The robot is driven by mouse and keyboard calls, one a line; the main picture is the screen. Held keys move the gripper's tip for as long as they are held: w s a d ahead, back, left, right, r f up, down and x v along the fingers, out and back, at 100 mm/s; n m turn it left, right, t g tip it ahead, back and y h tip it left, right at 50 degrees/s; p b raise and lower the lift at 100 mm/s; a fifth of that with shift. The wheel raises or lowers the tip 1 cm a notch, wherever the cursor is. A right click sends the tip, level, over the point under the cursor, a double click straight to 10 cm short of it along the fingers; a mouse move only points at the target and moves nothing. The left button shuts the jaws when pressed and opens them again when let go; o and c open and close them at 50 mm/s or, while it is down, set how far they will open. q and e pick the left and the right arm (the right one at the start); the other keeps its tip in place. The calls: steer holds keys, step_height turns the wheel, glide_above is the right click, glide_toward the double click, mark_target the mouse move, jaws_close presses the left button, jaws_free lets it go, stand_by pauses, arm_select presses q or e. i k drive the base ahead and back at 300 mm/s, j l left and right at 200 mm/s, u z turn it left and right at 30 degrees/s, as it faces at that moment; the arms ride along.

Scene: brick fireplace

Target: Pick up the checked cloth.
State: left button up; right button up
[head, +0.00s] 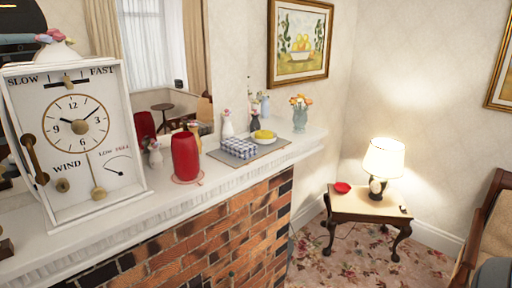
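The checked cloth (239,148) is blue and white and looks folded into a small block. It lies on the left part of a flat grey mat or tray (262,150) on the white mantel shelf (215,182). A white dish (262,141) with a yellow item (264,134) sits just right of and behind it. Neither of my grippers shows in the head view.
A red cylinder (185,157) stands on a round coaster left of the cloth. A large white clock (78,140) fills the shelf's left end. Small vases (227,124) stand behind the cloth. A flower vase (300,116) stands farther right. Brickwork (200,242) drops below the shelf.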

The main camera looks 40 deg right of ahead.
mark_target(242, 149)
steer(key=z, duration=1.1)
